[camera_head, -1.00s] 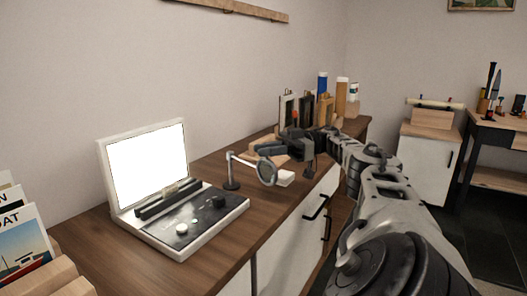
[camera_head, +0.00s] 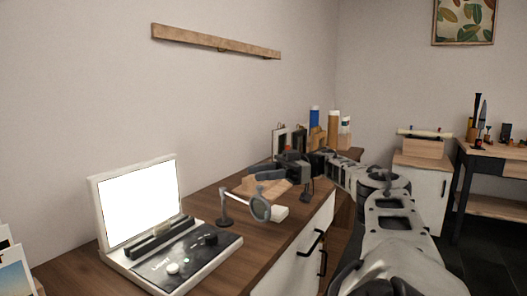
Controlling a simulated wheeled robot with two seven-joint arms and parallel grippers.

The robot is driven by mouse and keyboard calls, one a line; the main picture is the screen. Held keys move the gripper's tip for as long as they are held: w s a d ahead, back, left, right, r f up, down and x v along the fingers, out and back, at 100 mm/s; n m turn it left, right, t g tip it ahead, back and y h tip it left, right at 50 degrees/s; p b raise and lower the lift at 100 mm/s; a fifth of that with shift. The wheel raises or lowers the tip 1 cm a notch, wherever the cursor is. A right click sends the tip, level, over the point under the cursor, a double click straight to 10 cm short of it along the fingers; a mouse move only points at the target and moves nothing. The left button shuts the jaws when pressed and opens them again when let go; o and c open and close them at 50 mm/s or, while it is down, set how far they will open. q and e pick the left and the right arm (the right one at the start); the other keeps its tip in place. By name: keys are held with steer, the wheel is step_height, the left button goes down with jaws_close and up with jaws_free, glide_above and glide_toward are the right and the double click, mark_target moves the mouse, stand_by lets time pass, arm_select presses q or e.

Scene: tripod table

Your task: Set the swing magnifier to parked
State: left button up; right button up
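The swing magnifier has a dark upright post (camera_head: 225,207) on the wooden counter. A pale arm runs right from it to a round dark-rimmed lens (camera_head: 260,207), near the counter's front edge. My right gripper (camera_head: 262,174) is behind and above the lens, over a light wooden block, its fingers pointing left. It appears apart from the magnifier. Its finger gap is too small and dark to judge. My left gripper is not in view.
A light box with a bright white screen (camera_head: 138,200) and knobs stands left of the magnifier. Bottles and frames (camera_head: 333,128) stand at the counter's far end. Cabinet handles (camera_head: 309,243) project from the front.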

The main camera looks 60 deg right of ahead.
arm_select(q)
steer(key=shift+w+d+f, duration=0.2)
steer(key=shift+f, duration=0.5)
arm_select(e)
steer(key=s+a+r, duration=0.6)
steer(key=a+r, duration=0.3)
steer(key=a, duration=0.3)
